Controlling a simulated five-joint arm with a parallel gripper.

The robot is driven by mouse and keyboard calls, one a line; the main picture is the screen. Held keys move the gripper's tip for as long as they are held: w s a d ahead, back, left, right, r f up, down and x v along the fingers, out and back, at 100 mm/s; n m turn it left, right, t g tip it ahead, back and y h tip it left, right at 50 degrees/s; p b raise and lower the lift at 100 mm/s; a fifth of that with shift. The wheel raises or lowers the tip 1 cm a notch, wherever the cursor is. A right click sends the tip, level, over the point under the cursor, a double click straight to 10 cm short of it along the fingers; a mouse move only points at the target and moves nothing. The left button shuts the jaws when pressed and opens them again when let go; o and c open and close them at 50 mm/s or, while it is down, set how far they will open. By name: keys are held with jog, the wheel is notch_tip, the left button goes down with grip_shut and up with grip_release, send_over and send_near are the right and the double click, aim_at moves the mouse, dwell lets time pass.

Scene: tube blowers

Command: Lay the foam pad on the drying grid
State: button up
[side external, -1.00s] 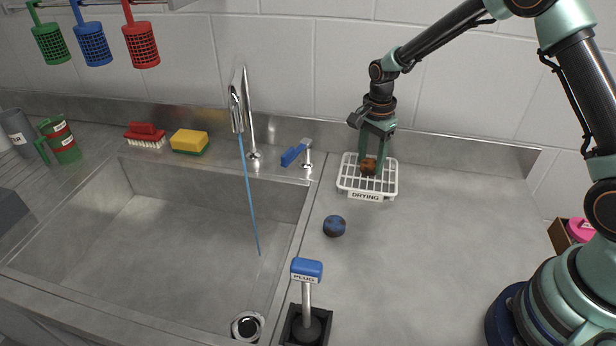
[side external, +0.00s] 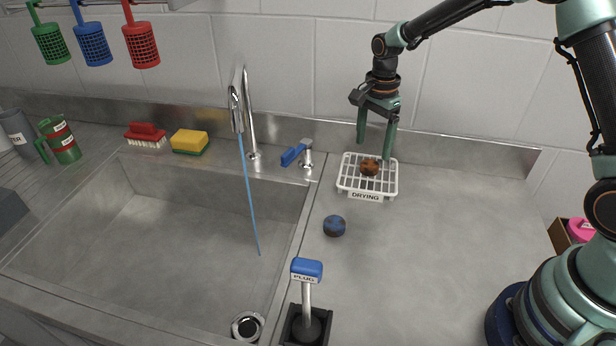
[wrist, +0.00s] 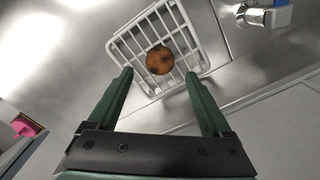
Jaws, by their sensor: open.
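The white drying grid (side external: 344,183) lies on the counter to the right of the sink, with a "DRYING" label on its front. An orange-brown round piece with dark spots, apparently the foam pad (side external: 369,167), rests on its bars. In the wrist view the foam pad (wrist: 159,60) lies on the grid (wrist: 183,27), inside its rim. My gripper (side external: 374,150) is open and empty above the grid, its fingertips higher than the pad. The wrist view shows the two green fingers of my gripper (wrist: 159,73) wide apart, with the pad beyond them.
A dark blue round piece (side external: 334,226) lies on the counter in front of the grid. The blue-topped plug handle (side external: 307,270) stands nearer the front. The sink (side external: 180,235) with its running tap (side external: 240,110) is at left. The counter right of the grid is clear.

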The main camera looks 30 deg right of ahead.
aim_at(370, 164)
jog(key=s+a+r+n+t, duration=0.1)
jog(key=s+r+n, duration=0.2)
jog(key=r, duration=0.5)
jog(key=s+r+n+t, duration=0.1)
jog(key=s+r+n, duration=0.25)
jog(key=r, duration=0.35)
jog(key=s+a+r+n+t, duration=0.1)
jog(key=s+n+t, duration=0.2)
jog(key=s+n, duration=0.7)
jog(key=shift+s+r+t, duration=0.2)
jog(key=shift+s+t, duration=0.1)
jog(key=shift+s, duration=0.55)
